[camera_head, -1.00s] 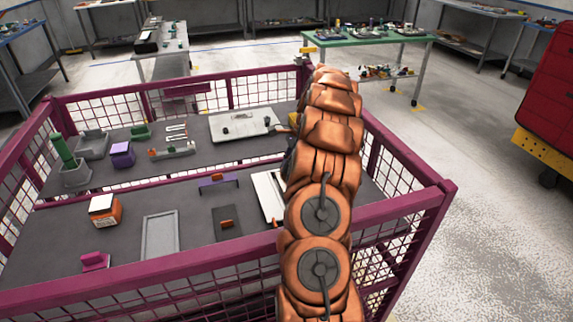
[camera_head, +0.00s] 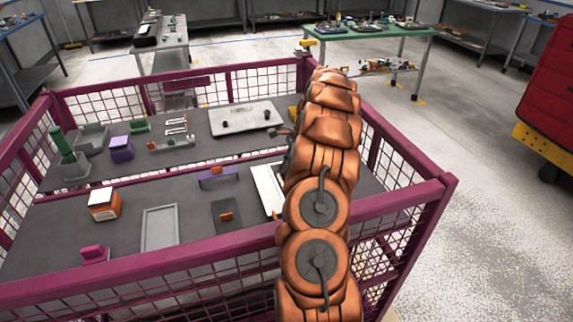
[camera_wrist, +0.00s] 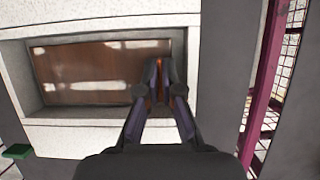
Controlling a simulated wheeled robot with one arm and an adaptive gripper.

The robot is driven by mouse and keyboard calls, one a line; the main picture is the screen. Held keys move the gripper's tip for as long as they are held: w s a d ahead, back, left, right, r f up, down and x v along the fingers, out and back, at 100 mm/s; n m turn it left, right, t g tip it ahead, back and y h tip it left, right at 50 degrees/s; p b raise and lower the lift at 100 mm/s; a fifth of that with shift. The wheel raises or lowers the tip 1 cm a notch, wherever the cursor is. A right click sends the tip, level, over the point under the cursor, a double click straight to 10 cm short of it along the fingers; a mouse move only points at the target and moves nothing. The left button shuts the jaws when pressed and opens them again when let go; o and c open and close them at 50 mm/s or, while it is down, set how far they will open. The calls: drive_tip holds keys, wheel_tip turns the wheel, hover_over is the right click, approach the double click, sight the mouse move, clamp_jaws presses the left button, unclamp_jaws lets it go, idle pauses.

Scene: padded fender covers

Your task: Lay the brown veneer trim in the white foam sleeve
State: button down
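The white foam sleeve (camera_wrist: 100,122) fills the upper left of the wrist view, with a shallow recess in it. The brown veneer trim (camera_wrist: 85,75) shows inside the outline of that recess, flat and glossy; I cannot tell whether it touches the bottom. My gripper (camera_wrist: 162,68) is over the trim's right end, its fingers close together on a narrow orange-brown part of it. In the head view a white piece (camera_head: 266,190), seemingly the sleeve, is partly hidden behind my arm, which also hides the gripper and trim.
The purple mesh cage wall (camera_wrist: 262,95) runs close on the right of the sleeve. A grey tray (camera_head: 160,230), a dark plate with an orange tab (camera_head: 226,216), a purple bracket (camera_head: 218,177) and an orange-and-white box (camera_head: 104,203) lie to the left. A white panel (camera_head: 240,117) lies behind.

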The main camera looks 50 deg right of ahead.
drive_tip(key=shift+f, duration=0.2)
drive_tip(key=c, duration=1.2)
unclamp_jaws()
drive_tip(key=shift+c, duration=0.2)
drive_tip(key=shift+r, duration=0.1)
drive_tip(key=v, duration=1.2)
drive_tip(key=shift+s, duration=0.1)
